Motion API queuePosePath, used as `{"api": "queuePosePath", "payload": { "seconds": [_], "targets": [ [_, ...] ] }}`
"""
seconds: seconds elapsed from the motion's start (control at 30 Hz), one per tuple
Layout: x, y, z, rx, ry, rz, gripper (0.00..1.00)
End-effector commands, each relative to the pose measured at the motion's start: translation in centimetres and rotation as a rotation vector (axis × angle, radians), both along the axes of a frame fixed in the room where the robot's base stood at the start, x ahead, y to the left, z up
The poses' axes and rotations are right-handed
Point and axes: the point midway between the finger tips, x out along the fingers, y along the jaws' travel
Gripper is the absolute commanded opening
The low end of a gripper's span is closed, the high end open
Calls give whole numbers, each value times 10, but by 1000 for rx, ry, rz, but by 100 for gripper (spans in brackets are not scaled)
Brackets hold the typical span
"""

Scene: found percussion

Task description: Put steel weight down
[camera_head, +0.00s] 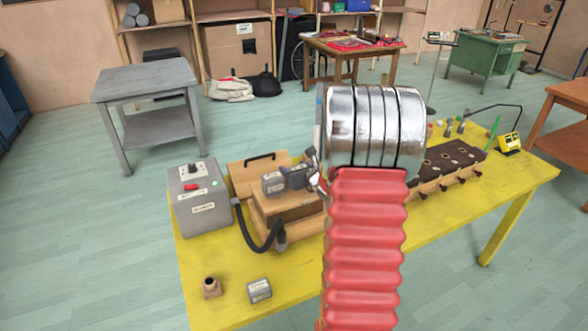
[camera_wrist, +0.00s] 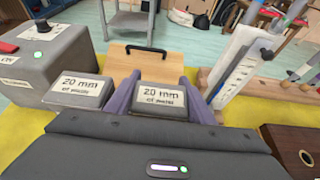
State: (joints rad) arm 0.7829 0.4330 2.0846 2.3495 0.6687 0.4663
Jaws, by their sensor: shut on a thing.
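A grey metal block (camera_wrist: 162,98), its label starting "20 mm", sits between the two purple fingers of my gripper (camera_wrist: 160,95) in the wrist view. The fingers are shut on its sides. In the head view my gripper (camera_head: 308,172) is at the wooden box, with a grey block (camera_head: 295,177) at its tips. A similar labelled block (camera_head: 273,183) is just left of it; it also shows in the wrist view (camera_wrist: 80,92). Whether the held block touches what is under it, I cannot tell.
The wooden box (camera_head: 284,208) stands on the yellow table (camera_head: 225,291) beside a grey control box (camera_head: 200,199). Another small grey block (camera_head: 259,290) and a brown piece (camera_head: 211,287) lie near the front. My arm hides the table's middle.

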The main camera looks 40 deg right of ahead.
Motion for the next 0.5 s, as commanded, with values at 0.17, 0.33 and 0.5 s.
{"api": "queuePosePath", "payload": {
  "seconds": [0.17,0.33,0.5],
  "targets": [
    [0,0,0,0,1,0,56],
    [0,0,0,1,1,-1,56],
    [-3,0,3,0,0,-2,56]
  ]
}}
